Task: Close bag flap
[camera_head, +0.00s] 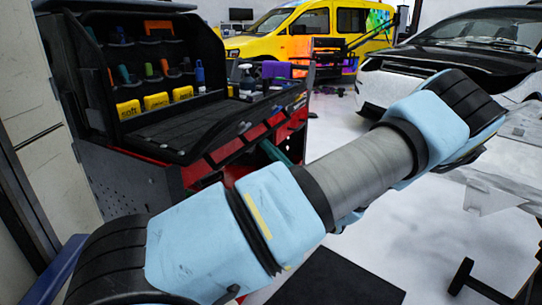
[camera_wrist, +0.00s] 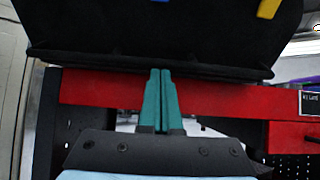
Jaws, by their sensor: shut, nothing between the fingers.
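The black bag (camera_head: 170,130) lies open on the red cart at the left in the head view. One panel stands upright at the back with tools in its pockets, and another lies flat towards the front. I cannot tell for sure which panel is the flap. In the wrist view the bag's black front part (camera_wrist: 150,45) fills the top. My gripper (camera_wrist: 160,72) has teal fingers shut together and empty, with tips at the bag's lower edge in the picture; contact cannot be told. In the head view a teal finger (camera_head: 270,150) shows by the cart front, mostly hidden behind my arm.
The red cart (camera_head: 225,150) carries the bag, with a spray bottle (camera_head: 247,80) on its far end. A yellow van (camera_head: 300,35) and a dark-hooded car (camera_head: 470,50) stand behind. The white floor between is mostly clear, with a black mat (camera_head: 335,280) in front.

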